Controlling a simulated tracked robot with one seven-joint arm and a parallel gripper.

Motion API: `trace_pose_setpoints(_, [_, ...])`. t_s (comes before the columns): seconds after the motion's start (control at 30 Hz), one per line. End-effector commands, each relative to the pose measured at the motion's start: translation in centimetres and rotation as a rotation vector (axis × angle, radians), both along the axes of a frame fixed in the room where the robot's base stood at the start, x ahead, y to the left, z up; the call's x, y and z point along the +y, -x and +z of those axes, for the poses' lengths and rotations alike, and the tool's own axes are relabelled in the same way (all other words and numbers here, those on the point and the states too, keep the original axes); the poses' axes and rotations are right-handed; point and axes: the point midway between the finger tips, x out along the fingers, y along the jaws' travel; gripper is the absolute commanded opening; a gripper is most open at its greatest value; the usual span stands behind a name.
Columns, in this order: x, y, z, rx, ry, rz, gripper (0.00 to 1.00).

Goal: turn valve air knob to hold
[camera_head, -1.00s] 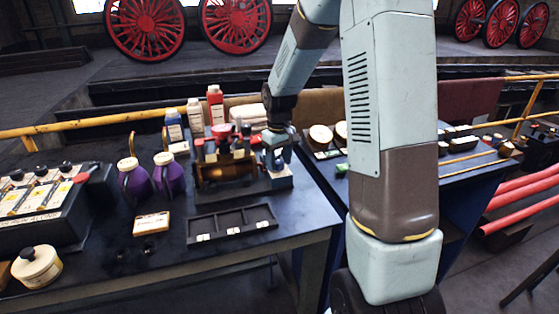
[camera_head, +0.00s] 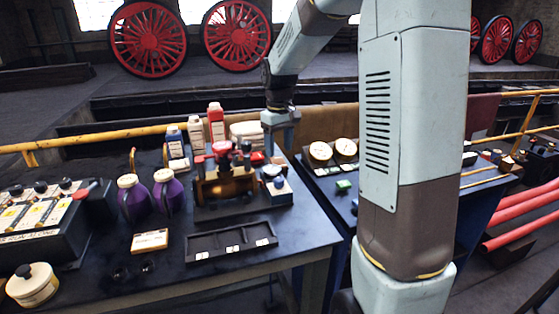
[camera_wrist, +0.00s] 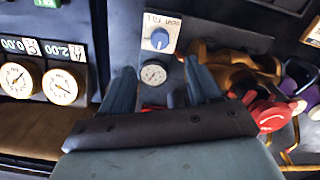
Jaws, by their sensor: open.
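The air knob (camera_wrist: 159,39) is a small blue knob with a white pointer mark on a pale label plate in the wrist view. The label's words are too small to read surely. A small round gauge (camera_wrist: 153,73) sits beside it, between my fingers. In the head view the knob (camera_head: 279,182) is on a small box at the right end of the valve rig (camera_head: 225,185). My gripper (camera_head: 279,148) is above that box, fingers down. In the wrist view my gripper (camera_wrist: 160,68) has its fingers spread and empty, apart from the knob.
The brass valve body with red handles (camera_wrist: 268,115) is close to the right finger in the wrist view. Two white gauges (camera_head: 332,151) stand on the other bench.

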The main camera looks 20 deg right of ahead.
Motion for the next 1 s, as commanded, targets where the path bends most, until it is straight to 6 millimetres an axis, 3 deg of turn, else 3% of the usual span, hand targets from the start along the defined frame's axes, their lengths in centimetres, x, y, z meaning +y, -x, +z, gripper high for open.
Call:
trace_pose_setpoints(0.23, [0.0, 0.0, 2.2, -0.001, 0.000, -0.001, 0.61])
trace_pose_setpoints(0.77, [0.0, 0.1, 2.5, -0.002, 0.000, -0.001, 0.61])
trace_pose_setpoints(0.87, [0.1, 0.7, 3.1, -0.015, 0.003, -0.009, 0.61])
trace_pose_setpoints(1.0, [0.2, 3.1, 5.0, -0.057, 0.011, -0.038, 0.61])
